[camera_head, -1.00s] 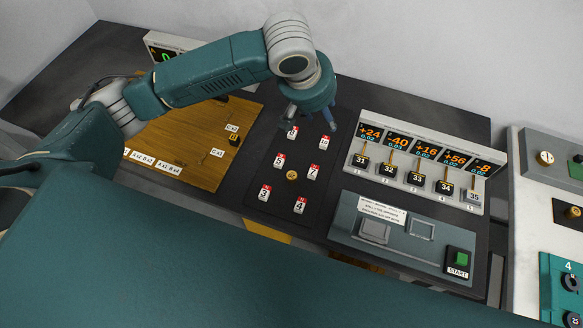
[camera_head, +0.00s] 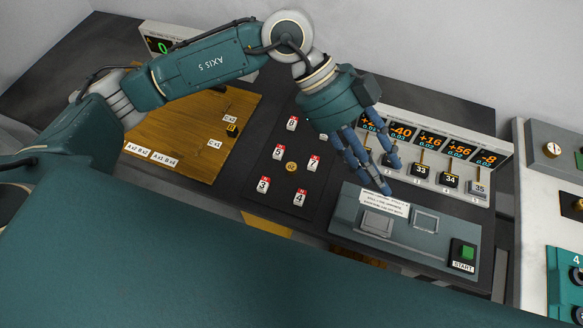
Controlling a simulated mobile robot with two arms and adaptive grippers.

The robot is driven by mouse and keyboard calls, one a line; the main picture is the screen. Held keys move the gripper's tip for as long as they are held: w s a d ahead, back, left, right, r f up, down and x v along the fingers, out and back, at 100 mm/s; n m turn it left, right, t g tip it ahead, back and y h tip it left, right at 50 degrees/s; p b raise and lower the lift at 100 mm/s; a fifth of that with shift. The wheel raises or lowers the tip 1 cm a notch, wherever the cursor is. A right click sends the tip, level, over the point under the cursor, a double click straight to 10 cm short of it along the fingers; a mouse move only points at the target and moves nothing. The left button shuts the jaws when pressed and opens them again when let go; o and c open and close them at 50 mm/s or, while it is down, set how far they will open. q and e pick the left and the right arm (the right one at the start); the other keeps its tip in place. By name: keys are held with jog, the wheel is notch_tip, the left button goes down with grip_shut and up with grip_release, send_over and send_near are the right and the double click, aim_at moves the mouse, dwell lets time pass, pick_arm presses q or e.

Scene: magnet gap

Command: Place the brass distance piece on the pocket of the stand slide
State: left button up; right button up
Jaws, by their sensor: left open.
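A small round brass piece (camera_head: 291,167) lies on the dark mat among the numbered red-and-white blocks. It looks like the brass distance piece. The grey-green stand (camera_head: 345,222) is at the right front, with a pale square plate (camera_head: 377,224) and a framed square recess (camera_head: 424,222) in its top; I cannot tell which is the slide's pocket. My left gripper (camera_head: 374,170) is open and points down and right, above the back edge of the stand and in front of the displays. I see nothing between its fingers. My right gripper is not in view.
Numbered blocks such as 7 (camera_head: 313,163) and 4 (camera_head: 300,198) surround the brass piece. A display rack (camera_head: 478,202) with hanging pieces stands behind the stand. A green START button (camera_head: 467,252) is at the stand's right. A wooden board (camera_head: 190,120) lies at left.

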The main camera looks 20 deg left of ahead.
pick_arm(q)
jog(key=w+a+f+t+y, duration=0.1)
jog(key=w+a+f+y, duration=0.15)
jog(key=a+f, duration=0.3)
jog(key=n+t+y, duration=0.2)
jog(key=y, duration=0.4)
send_over(291, 166)
jog(key=f, duration=0.7)
jog(key=shift+s+f+p, duration=0.25)
jog(key=shift+f+p, duration=0.05)
jog(key=shift+f, duration=0.1)
notch_tip(291, 166, down, 5)
jog(key=shift+w+r+p, duration=0.15)
jog(key=shift+p, duration=0.8)
jog(key=shift+f, duration=0.5)
grip_shut()
